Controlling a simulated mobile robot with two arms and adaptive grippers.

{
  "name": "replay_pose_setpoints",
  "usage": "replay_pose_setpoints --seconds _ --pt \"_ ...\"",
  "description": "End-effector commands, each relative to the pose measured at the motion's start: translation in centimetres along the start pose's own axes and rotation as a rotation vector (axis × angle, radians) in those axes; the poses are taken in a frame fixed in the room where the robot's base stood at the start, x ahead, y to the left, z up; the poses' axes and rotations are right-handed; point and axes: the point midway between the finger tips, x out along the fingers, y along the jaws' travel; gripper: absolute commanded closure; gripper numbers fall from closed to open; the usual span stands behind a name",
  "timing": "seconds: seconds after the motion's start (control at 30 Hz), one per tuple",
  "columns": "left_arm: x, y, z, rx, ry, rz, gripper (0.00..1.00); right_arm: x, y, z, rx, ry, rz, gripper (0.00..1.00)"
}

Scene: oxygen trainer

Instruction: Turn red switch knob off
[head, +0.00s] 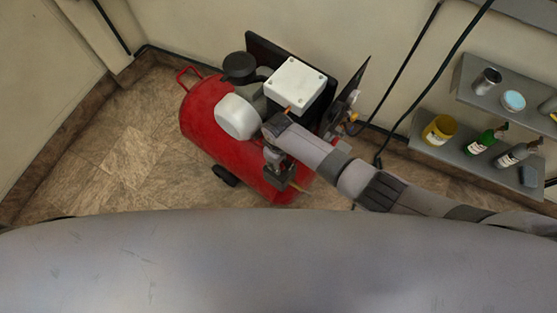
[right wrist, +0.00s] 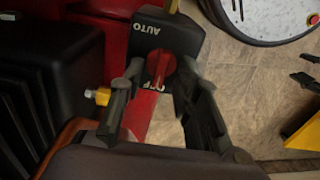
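The red switch knob (right wrist: 161,66) sits on a black switch box (right wrist: 178,38) in the right wrist view. The word AUTO is above the knob, and letters that look like OFF are just below it. Which way the knob points is hard to tell. My right gripper (right wrist: 160,78) is open, with one finger on each side of the knob. Whether either finger touches it is not clear. In the head view, my right arm reaches in from the right over the red compressor (head: 205,122), and the knob cannot be made out. My left gripper is not in view.
A white box (head: 296,84) is on the compressor near my right arm. Grey wall shelves (head: 460,150) with bottles and cans are at the right. A yellow fitting (right wrist: 100,96) is left of the gripper. The floor left of the compressor is clear.

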Motion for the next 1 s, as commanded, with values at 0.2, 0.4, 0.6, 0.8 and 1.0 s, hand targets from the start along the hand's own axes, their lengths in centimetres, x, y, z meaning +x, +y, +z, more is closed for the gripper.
replay_pose_setpoints --seconds 0.2,0.4,0.6,0.8,1.0 --pt "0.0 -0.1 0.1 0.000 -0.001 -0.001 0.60 -0.4 0.0 0.0 0.000 0.001 0.000 0.70" --pt "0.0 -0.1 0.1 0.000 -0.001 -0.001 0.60 -2.7 0.0 0.0 -0.001 0.002 0.000 0.70" --pt "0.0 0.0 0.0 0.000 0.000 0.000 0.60 -6.6 0.0 0.0 -0.001 0.003 0.001 0.70" --pt "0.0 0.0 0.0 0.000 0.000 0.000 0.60 -10.2 0.0 -0.1 0.000 0.003 0.000 0.70" --pt "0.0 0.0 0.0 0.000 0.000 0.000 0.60 -11.8 0.1 0.0 0.000 0.000 0.001 0.70"
